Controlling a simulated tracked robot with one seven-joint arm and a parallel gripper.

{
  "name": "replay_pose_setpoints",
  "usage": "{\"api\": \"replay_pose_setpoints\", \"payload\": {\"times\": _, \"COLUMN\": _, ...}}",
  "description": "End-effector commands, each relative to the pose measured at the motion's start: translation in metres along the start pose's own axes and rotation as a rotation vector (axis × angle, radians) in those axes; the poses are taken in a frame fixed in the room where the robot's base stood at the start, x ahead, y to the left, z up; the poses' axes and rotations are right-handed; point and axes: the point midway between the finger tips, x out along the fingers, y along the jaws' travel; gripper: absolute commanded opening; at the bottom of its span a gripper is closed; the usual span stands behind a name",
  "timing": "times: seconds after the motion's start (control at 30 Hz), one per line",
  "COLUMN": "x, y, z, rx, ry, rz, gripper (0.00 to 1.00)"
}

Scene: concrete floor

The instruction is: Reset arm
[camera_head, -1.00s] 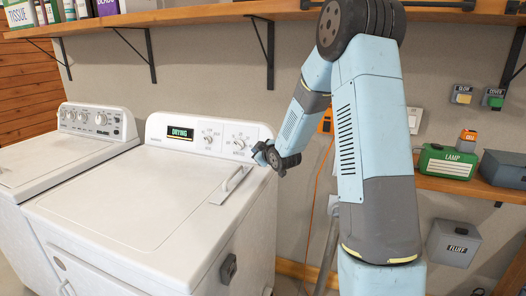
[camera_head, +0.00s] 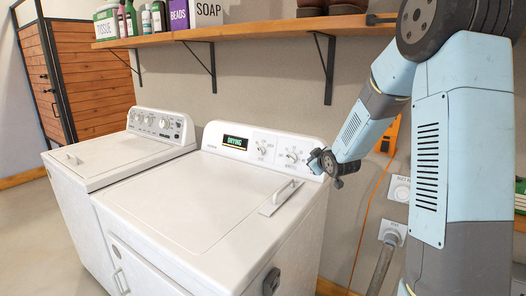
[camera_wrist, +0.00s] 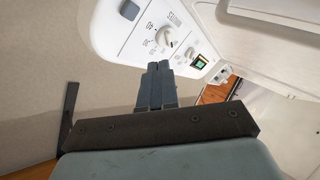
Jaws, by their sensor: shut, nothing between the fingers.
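My arm stands at the right of the head view, bent down from a raised elbow. My gripper (camera_head: 318,161) is at the right end of the dryer's control panel, in front of or close to it; contact cannot be told. In the wrist view, my gripper (camera_wrist: 159,70) has its two fingers together with nothing between them, pointing toward the panel and its knob (camera_wrist: 167,37). The white dryer (camera_head: 200,205) has a lit display (camera_head: 235,142) reading DRYING. A second dial (camera_head: 291,156) sits on the panel near my gripper.
A white washer (camera_head: 110,158) stands left of the dryer. A wooden shelf (camera_head: 250,38) with bottles and boxes runs above both. Shelf brackets (camera_head: 328,68) hang down near my arm. An orange cord (camera_head: 373,205) and a grey pipe (camera_head: 381,265) are at the right. Floor is clear at far left.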

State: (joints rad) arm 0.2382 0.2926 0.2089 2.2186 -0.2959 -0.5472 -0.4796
Motion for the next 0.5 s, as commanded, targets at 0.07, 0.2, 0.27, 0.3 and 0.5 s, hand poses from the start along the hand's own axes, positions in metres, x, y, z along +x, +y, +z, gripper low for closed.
{"api": "replay_pose_setpoints", "payload": {"times": 0.07, "x": -0.022, "y": 0.005, "z": -0.009, "rx": 0.016, "ry": -0.042, "rz": 0.001, "gripper": 0.00}}
{"api": "replay_pose_setpoints", "payload": {"times": 0.2, "x": -0.060, "y": 0.009, "z": -0.019, "rx": 0.059, "ry": -0.123, "rz": -0.002, "gripper": 0.00}}
{"api": "replay_pose_setpoints", "payload": {"times": 0.27, "x": -0.077, "y": 0.010, "z": -0.022, "rx": 0.081, "ry": -0.156, "rz": -0.001, "gripper": 0.00}}
{"api": "replay_pose_setpoints", "payload": {"times": 0.3, "x": -0.089, "y": 0.010, "z": -0.023, "rx": 0.096, "ry": -0.179, "rz": -0.001, "gripper": 0.00}}
{"api": "replay_pose_setpoints", "payload": {"times": 0.5, "x": -0.149, "y": 0.008, "z": -0.029, "rx": 0.181, "ry": -0.286, "rz": 0.000, "gripper": 0.00}}
